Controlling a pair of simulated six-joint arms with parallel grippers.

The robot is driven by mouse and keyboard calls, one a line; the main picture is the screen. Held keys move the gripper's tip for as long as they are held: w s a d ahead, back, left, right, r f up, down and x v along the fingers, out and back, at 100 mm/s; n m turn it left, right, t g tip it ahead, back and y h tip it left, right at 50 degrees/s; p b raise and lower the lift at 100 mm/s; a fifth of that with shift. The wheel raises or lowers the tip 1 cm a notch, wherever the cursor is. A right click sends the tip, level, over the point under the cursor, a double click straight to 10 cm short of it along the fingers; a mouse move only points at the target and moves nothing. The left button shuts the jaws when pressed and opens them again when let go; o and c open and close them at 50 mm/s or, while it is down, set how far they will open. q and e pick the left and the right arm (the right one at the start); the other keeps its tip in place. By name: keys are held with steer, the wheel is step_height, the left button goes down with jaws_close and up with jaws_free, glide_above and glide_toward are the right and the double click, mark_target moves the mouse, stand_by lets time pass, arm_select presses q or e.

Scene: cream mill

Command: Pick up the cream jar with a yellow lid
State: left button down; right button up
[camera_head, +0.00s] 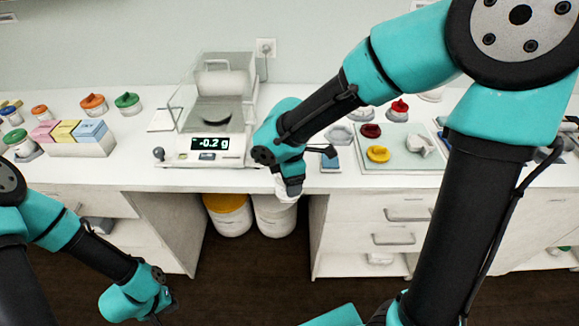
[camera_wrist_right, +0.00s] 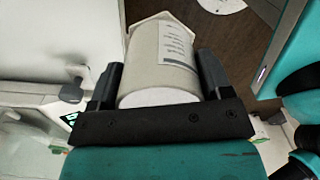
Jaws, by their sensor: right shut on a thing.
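My right gripper (camera_wrist_right: 160,80) is shut on a white cylindrical jar (camera_wrist_right: 162,60) with a printed label. The near end of the jar is plain white, and no yellow lid shows on it. In the head view my right gripper (camera_head: 290,188) is at the counter's front edge, right of the balance, and largely hides the jar. A yellow lid (camera_head: 378,154) lies on a pale tray (camera_head: 398,168) to the right. A large tub with a yellow lid (camera_head: 228,213) stands under the counter. My left gripper (camera_head: 165,305) hangs low at the lower left, its jaws unclear.
The balance (camera_head: 210,145) reads -0.2 g. Several jars with orange and green lids (camera_head: 93,104) stand at the left near coloured boxes (camera_head: 75,135). Drawers (camera_head: 380,220) are below the counter. The tray also holds red lids (camera_head: 371,131) and white pieces.

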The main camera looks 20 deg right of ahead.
steer(key=shift+s, duration=0.2)
stand_by(0.4)
steer(key=w+d+r+m, duration=0.2)
steer(key=w+d+r, duration=0.3)
steer(key=d, duration=0.5)
steer(key=w+d+r+m, duration=0.3)
steer(key=w+d, duration=0.5)
steer(key=d, duration=0.1)
steer(key=s+d+r+m, duration=0.1)
steer(key=d+r, duration=0.3)
steer(key=d, duration=0.8)
steer(key=s+d+r+m, duration=0.1)
steer(key=d+r, duration=0.4)
steer(key=d, duration=0.7)
steer(key=shift+d+m, duration=0.3)
steer(key=shift+m, duration=0.6)
